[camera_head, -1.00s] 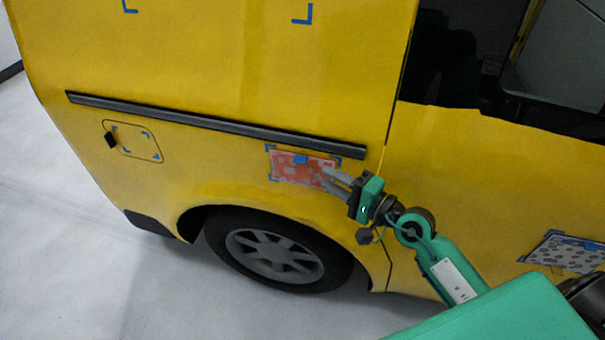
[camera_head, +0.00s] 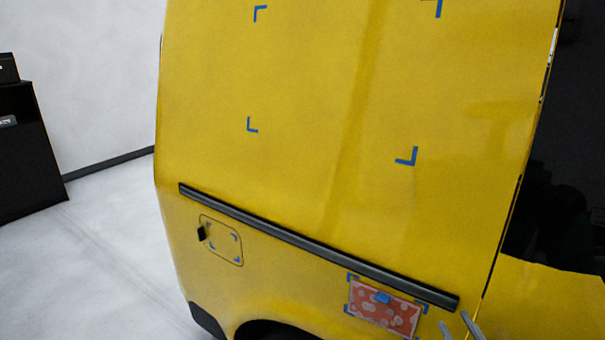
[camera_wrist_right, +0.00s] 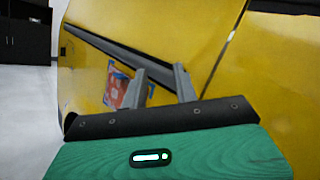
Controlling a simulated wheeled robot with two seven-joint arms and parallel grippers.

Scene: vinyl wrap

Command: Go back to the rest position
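My right gripper (camera_wrist_right: 160,84) shows in the right wrist view with its two fingers apart and nothing between them. In the head view only the tips of my right gripper (camera_head: 459,326) show at the bottom edge, just right of a red patterned vinyl piece (camera_head: 384,308). The vinyl lies on the yellow van's side (camera_head: 330,130) inside blue corner marks, with a small blue piece at its upper middle. It also shows in the right wrist view (camera_wrist_right: 117,89), partly behind a finger. My left gripper is not in view.
A black rail (camera_head: 310,245) runs along the van above the vinyl. A fuel flap (camera_head: 222,240) with blue marks is at left. Larger blue corner marks are higher on the panel. A black cabinet (camera_head: 25,160) stands at far left, with clear floor (camera_head: 110,240) between.

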